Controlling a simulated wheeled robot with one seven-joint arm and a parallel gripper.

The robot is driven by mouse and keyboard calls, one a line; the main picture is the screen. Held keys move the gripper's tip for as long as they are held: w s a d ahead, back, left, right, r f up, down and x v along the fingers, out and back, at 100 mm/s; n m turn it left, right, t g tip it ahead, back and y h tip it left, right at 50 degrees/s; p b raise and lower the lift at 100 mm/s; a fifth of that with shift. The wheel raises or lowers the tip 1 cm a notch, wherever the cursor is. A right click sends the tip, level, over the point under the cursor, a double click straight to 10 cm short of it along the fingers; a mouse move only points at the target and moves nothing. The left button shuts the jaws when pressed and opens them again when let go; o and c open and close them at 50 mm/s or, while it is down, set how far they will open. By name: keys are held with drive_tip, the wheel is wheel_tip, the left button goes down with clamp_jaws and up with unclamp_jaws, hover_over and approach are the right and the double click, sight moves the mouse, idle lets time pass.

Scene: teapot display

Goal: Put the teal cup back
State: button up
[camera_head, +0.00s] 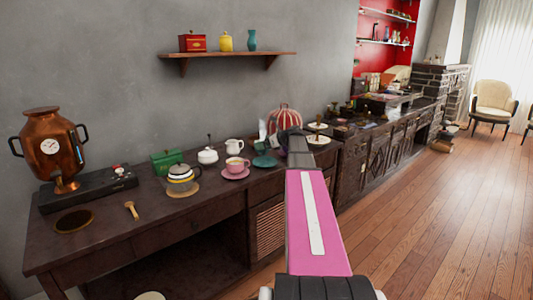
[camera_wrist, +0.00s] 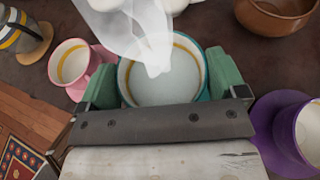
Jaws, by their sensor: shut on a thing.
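My gripper (camera_wrist: 164,82) is shut on the teal cup (camera_wrist: 168,93), with a green finger on each side of it. In the wrist view the cup shows from above, with a pale inside and a yellow band below its teal rim. A teal saucer (camera_head: 265,162) lies on the dark sideboard in the head view, left of my arm and right of the pink cup. I cannot make out the teal cup in the head view, where my arm hides part of the sideboard. Its height above the wood cannot be told.
A pink cup (camera_wrist: 73,65) is close on the left and a purple cup (camera_wrist: 304,135) on the right. A pale translucent thing (camera_wrist: 135,25) overlaps the teal cup's far rim in the picture. A brown bowl (camera_wrist: 275,18) is beyond. The sideboard's front left is mostly clear.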

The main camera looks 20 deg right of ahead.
drive_tip(key=shift+d+f, duration=0.5)
drive_tip(key=shift+d, duration=0.15)
drive_tip(key=shift+f, duration=1.9)
drive_tip(key=o, duration=0.8)
drive_tip(key=shift+f, duration=0.1)
drive_tip(key=shift+o, duration=0.2)
drive_tip(key=v, duration=1.2)
